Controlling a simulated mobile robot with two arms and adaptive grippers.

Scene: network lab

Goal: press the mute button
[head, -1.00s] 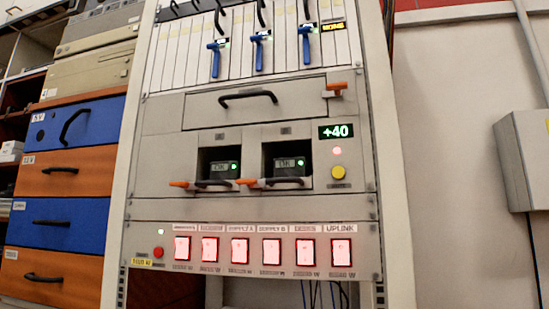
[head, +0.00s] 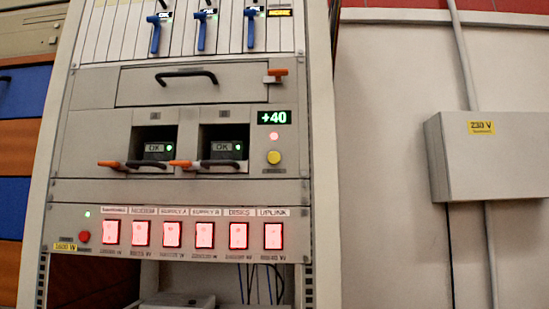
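A round yellow button (head: 274,157) sits on the right side of the grey rack panel, below a lit red lamp (head: 274,136) and a green "+40" display (head: 274,118). The small label under it is too small to read, so I cannot confirm that it says mute. A round red button (head: 84,237) sits at the left end of the lower panel, under a small lit green lamp (head: 87,214). Neither gripper is in view, and nothing covers either button.
Two bays with "OK" displays (head: 155,148) have orange-tipped black handles (head: 205,164) sticking out. Below is a row of lit red switches (head: 172,233). Blue levers (head: 203,32) are above. A grey 230 V box (head: 484,152) hangs on the right wall.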

